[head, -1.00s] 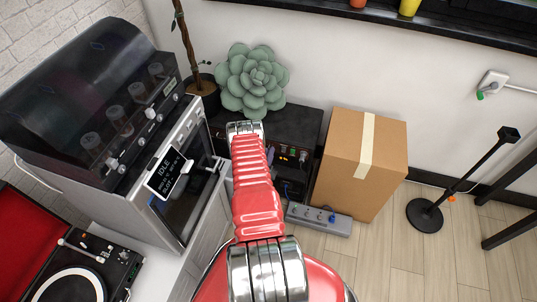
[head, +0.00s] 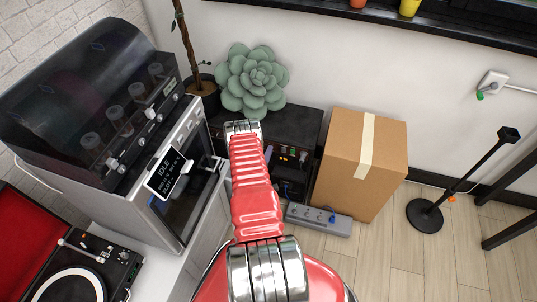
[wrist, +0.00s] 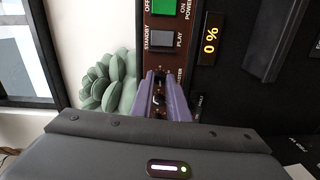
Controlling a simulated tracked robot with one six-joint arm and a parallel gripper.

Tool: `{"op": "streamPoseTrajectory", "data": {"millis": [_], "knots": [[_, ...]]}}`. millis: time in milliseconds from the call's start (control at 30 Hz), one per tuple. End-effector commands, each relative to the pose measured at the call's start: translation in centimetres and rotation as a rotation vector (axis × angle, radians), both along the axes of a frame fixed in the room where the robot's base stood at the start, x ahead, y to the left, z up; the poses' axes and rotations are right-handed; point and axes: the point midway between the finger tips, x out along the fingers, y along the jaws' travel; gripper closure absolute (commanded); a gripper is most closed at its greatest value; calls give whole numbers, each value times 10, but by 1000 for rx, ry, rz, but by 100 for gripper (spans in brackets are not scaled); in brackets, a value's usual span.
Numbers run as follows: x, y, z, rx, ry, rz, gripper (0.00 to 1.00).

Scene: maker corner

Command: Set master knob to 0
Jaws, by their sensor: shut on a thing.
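In the wrist view, my gripper (wrist: 161,80) has its two purple fingers closed around a small dark knob (wrist: 158,98) on a dark panel (wrist: 208,85). The knob is mostly hidden between the fingers. The label beside it is partly covered and ends in letters like "STER". A display (wrist: 210,38) on the panel reads "0 %". In the head view, the black unit (head: 308,128) with this panel stands on the floor against the wall; my red arm reaches over it and hides the gripper.
The panel has a green power button (wrist: 163,7) and a grey standby/play button (wrist: 161,39). A succulent (head: 252,80) sits on the unit. A cardboard box (head: 345,160) stands to its right and a power strip (head: 318,219) lies in front. An oven-like machine (head: 170,190) is at left.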

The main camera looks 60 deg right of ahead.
Motion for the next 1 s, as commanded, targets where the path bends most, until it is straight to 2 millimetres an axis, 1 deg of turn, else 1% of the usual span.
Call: {"op": "streamPoseTrajectory", "data": {"millis": [33, 700, 1000], "knots": [[2, 2, -3, 2, 47, 7, 100], [4, 3, -4, -96, 665, 12, 100], [4, 3, -4, -126, 853, 12, 100]]}}
